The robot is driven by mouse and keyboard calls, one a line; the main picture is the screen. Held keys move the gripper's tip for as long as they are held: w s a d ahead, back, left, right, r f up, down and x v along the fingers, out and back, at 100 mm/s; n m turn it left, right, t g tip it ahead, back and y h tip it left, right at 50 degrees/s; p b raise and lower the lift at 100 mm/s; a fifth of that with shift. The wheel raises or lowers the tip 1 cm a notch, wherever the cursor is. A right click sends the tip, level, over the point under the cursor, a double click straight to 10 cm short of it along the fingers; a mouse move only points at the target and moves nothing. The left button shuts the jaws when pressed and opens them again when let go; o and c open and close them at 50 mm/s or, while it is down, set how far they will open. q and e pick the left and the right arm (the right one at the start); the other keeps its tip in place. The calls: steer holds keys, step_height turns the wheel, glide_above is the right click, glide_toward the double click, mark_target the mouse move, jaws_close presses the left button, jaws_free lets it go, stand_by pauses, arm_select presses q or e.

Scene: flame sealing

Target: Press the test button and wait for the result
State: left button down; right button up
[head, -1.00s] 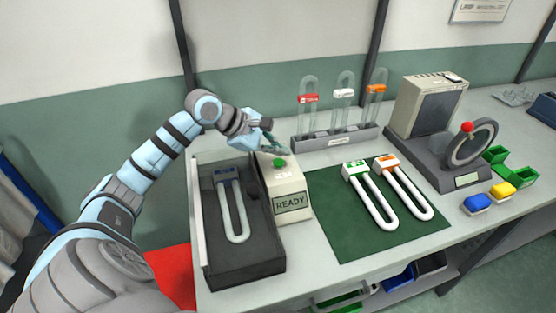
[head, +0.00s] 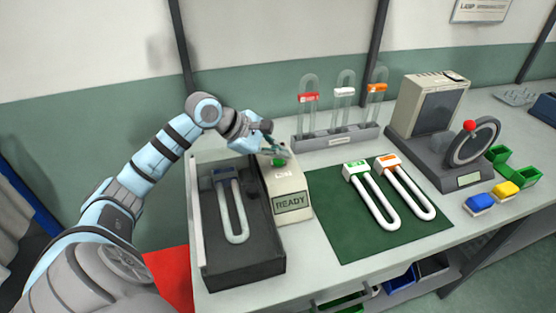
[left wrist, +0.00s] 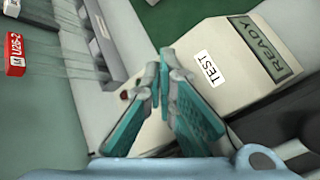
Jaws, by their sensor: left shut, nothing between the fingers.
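The test box (head: 289,183) is a cream unit with a green button (head: 279,162) on its sloped top and a display (head: 291,203) that reads READY. A U-shaped tube with a blue cap (head: 235,212) lies in the dark tray (head: 243,270) to the left of the box. My left gripper (head: 285,152) is shut and empty, its teal fingers right over the green button. In the left wrist view the fingers (left wrist: 167,62) hide the button, and the TEST label (left wrist: 209,69) shows beside them. I cannot tell whether they touch the button. My right gripper is not in view.
A green mat (head: 345,235) holds a green-capped and an orange-capped tube. A rack (head: 335,139) with several glass tubes stands behind.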

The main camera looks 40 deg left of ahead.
mark_target(279, 162)
arm_select(q)
steer(key=shift+f+b, duration=0.35)
steer(key=shift+f, duration=0.05)
steer(key=shift+r, duration=0.15)
steer(key=shift+r+p, duration=0.65)
steer(key=shift+r, duration=0.25)
steer(key=shift+r, duration=0.1)
step_height(279, 162, up, 6)
steer(key=p, duration=0.4)
stand_by(0.3)
